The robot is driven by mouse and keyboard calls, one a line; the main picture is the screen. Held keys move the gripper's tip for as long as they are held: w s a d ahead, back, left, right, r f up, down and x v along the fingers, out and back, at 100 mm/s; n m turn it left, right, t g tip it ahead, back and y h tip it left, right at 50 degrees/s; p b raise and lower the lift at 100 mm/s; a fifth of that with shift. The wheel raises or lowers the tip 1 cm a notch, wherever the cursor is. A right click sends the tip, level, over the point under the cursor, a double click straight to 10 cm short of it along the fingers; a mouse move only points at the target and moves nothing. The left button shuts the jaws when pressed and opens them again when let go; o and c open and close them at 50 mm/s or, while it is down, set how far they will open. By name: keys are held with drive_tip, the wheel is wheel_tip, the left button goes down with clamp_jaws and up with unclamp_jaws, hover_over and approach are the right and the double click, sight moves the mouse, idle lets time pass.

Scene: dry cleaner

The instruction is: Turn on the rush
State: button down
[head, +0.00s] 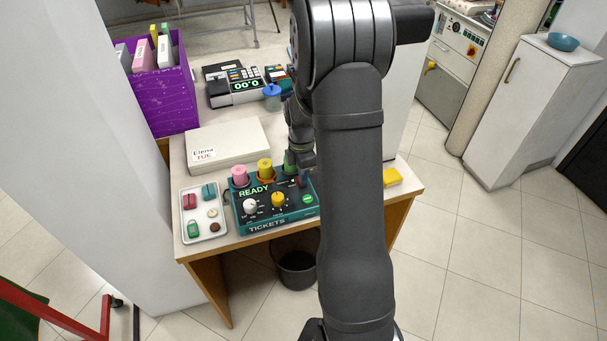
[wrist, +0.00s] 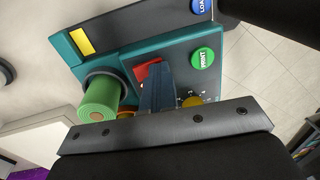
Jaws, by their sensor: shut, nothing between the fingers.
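The teal ticket machine (head: 272,226) stands near the desk's front edge, with "READY" and "TICKETS" lettering. It has a white knob (head: 250,206), a yellow knob (head: 278,199) and a green button (head: 308,198), which reads "PRINT" in the wrist view (wrist: 203,58). A red switch (wrist: 141,71) lies on the panel between the green roll (wrist: 100,98) and the button. My gripper (wrist: 157,70) is shut and empty, its tips over or beside the red switch and partly covering it. I cannot tell whether they touch. No rush label is readable.
Pink (head: 239,174) and yellow (head: 265,168) rolls stand along the machine's back. A tray of small items (head: 216,238) is at its left, a pale box (head: 236,139) behind it. A yellow block (head: 393,177) lies right of my arm, which hides the machine's right side.

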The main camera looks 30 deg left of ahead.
drive_tip(key=shift+f, duration=0.1)
drive_tip(key=shift+w+a+r, duration=0.2)
drive_tip(key=shift+w+a, duration=0.35)
wheel_tip(320, 180, up, 14)
drive_tip(key=w+a, duration=0.1)
idle(0.6)
drive_tip(key=shift+w+a, duration=0.1)
